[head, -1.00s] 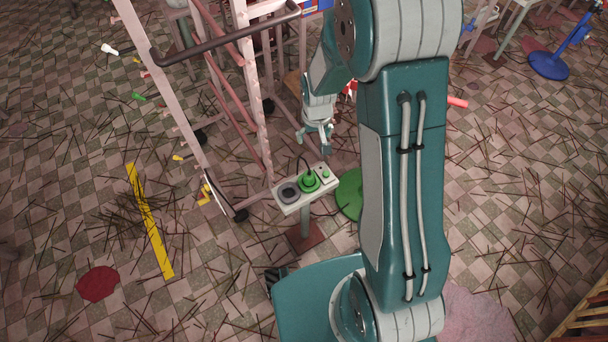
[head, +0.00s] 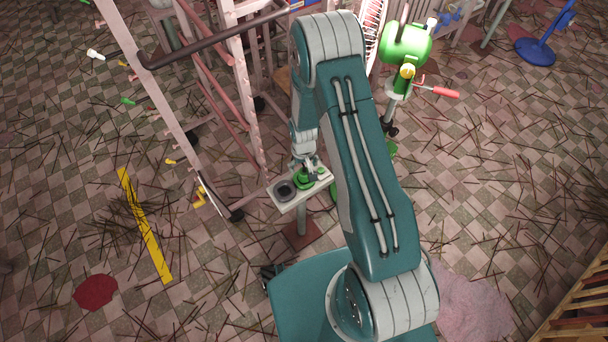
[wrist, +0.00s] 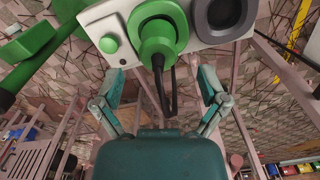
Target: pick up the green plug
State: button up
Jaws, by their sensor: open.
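The green plug (wrist: 158,42) sits in a socket of a pale panel (wrist: 200,22), with a dark cord hanging from it in the wrist view. In the head view the plug (head: 304,181) shows on the panel (head: 289,200), partly covered by my gripper. My gripper (wrist: 160,82) is open, its two teal fingers spread to either side of the cord just short of the plug, touching nothing that I can make out. In the head view my gripper (head: 308,170) is right at the plug.
A green button (wrist: 109,44) and a dark empty socket (wrist: 223,14) flank the plug. A pinkish rack (head: 240,100) stands close to the left. A green machine with a red handle (head: 406,48) stands behind on the right. Thin sticks litter the tiled floor.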

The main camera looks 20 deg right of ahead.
aim_at(304, 170)
notch_tip(304, 170, down, 5)
jog(key=shift+r, duration=0.15)
jog(key=c, duration=1.2)
